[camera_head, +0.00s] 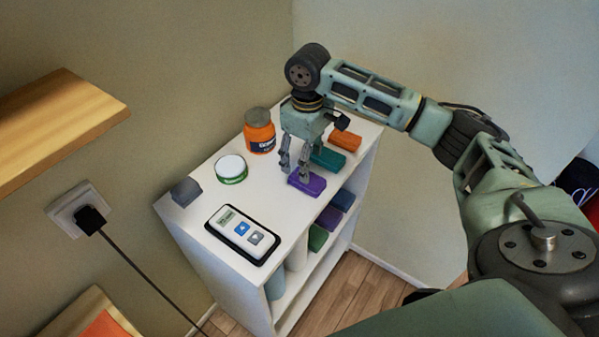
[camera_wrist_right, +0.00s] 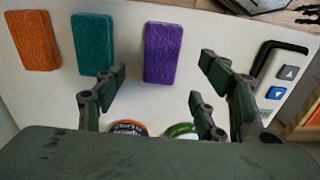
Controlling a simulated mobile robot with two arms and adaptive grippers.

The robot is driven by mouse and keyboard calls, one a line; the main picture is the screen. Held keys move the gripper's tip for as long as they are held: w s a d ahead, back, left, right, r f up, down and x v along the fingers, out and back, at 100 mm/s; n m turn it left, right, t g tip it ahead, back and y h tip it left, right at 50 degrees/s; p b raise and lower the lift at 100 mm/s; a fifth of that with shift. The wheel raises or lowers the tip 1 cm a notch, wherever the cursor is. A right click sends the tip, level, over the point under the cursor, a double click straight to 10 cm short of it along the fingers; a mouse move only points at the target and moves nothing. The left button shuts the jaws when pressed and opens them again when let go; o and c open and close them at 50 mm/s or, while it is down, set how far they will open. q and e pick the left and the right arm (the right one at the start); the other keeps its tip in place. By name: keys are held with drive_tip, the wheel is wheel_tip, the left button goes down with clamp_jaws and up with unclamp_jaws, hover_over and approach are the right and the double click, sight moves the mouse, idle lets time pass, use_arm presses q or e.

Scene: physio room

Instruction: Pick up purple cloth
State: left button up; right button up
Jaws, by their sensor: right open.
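The purple cloth (camera_head: 307,183) is a folded block lying flat on the white shelf top, near its front edge. It also shows in the right wrist view (camera_wrist_right: 162,52), upper middle. My right gripper (camera_head: 293,172) is over the shelf top just beside the purple cloth, pointing down. In the right wrist view the right gripper (camera_wrist_right: 163,85) is open, its fingers spread wide, with the near end of the purple cloth lying between the fingertip directions. Nothing is held. My left gripper is not in view.
On the white shelf (camera_head: 206,225) a teal cloth (camera_head: 328,158) and an orange cloth (camera_head: 345,138) lie behind the purple one. An orange jar (camera_head: 259,133), a green-white tin (camera_head: 231,169), a remote-like device (camera_head: 241,233) and a grey block (camera_head: 185,191) stand nearby. More folded cloths fill the lower shelf.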

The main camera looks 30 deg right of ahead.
drive_tip(key=f, duration=0.2)
drive_tip(key=f+p, duration=0.1)
drive_tip(key=f, duration=0.1)
drive_tip(key=shift+s, duration=0.4)
wheel_tip(320, 180, down, 2)
drive_tip(key=shift+w+f, duration=0.15)
drive_tip(key=shift+f, duration=0.25)
drive_tip(key=shift+c, duration=1.4)
drive_tip(key=c, duration=0.6)
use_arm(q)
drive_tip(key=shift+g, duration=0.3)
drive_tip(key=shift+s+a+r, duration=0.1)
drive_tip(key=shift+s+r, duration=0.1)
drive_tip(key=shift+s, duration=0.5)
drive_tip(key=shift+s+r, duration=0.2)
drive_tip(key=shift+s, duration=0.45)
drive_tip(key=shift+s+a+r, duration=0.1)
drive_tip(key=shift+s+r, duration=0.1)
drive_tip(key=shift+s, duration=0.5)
use_arm(e)
drive_tip(key=c, duration=0.4)
